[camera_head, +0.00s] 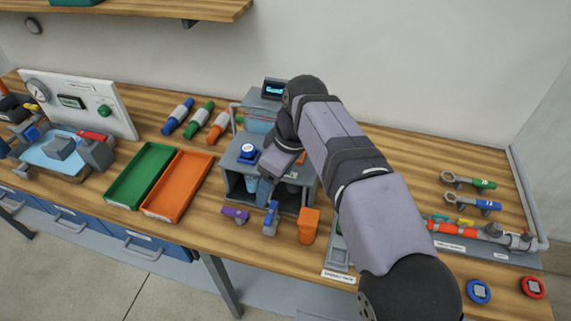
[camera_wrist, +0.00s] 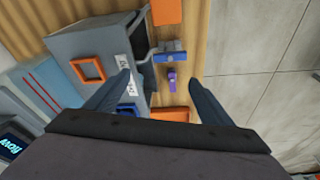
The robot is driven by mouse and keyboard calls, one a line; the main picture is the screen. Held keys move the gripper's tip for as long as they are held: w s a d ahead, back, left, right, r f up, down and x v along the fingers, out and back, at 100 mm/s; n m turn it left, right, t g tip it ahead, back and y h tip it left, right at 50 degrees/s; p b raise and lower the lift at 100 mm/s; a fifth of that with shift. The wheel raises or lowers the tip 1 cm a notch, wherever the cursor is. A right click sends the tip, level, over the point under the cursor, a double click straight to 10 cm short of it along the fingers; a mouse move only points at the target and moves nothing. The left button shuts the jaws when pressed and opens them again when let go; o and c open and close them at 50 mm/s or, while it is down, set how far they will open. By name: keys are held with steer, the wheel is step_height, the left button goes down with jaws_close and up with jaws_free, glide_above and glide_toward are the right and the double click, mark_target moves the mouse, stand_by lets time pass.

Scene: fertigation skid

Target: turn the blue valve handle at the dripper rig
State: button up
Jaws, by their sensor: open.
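The dripper rig looks like the grey open-fronted box (camera_head: 236,167) at mid-bench; it also shows in the wrist view (camera_wrist: 85,42). A blue handle on a grey valve body (camera_head: 271,217) stands at its front; the wrist view shows this blue handle (camera_wrist: 170,57) just above a purple handle (camera_wrist: 171,80). My gripper (camera_head: 266,188) reaches down over the box's front from above. In the wrist view my gripper (camera_wrist: 159,77) is open and empty. The purple handle appears between its fingertips and the blue one slightly beyond them. Neither appears touched. My arm hides part of the box.
A purple handle (camera_head: 235,214) and an orange cup (camera_head: 309,226) flank the blue handle. A blue knob (camera_head: 248,152) sits on the box top. Green (camera_head: 117,189) and orange (camera_head: 152,208) trays lie left. A screen unit (camera_head: 275,88) stands behind. The bench's front edge is close.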

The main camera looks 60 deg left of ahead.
steer(key=shift+w+d+r+n+g+h+p, duration=0.1)
steer(key=shift+w+n+g+h+p, duration=0.35)
steer(key=shift+n+p, duration=1.45)
steer(key=shift+w+d+r+n+g+h+p, duration=0.15)
steer(key=shift+n+g+p, duration=0.4)
steer(key=shift+n+p, duration=1.35)
steer(key=shift+w+d+f+n+g+h+p, duration=0.1)
steer(key=shift+w+n+g+h+p, duration=0.3)
steer(key=shift+n+p, duration=1.45)
steer(key=shift+m+p, duration=0.55)
